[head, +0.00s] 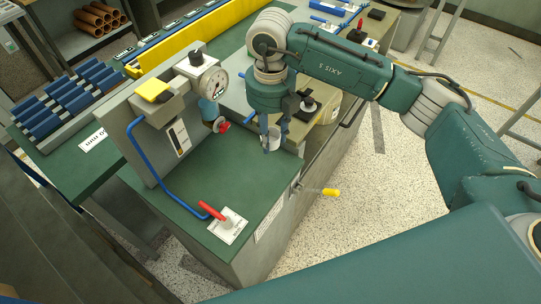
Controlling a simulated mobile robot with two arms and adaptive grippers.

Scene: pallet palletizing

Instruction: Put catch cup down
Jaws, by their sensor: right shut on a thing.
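My right gripper (273,143) points down over the green bench top (215,180), near its right edge. It is shut on a small pale catch cup (271,141), which shows between and behind the fingers. The cup looks upright and is at or just above the bench top; I cannot tell whether it touches. A valve with a red knob (222,126) is just left of the cup, below a round pressure gauge (214,83). My left gripper is not in view.
A red-handled lever (214,211) stands on a white plate at the bench's front. A blue pipe (164,186) runs down to it. A yellow-tipped handle (330,192) sticks out from the bench side. The green top between lever and cup is clear.

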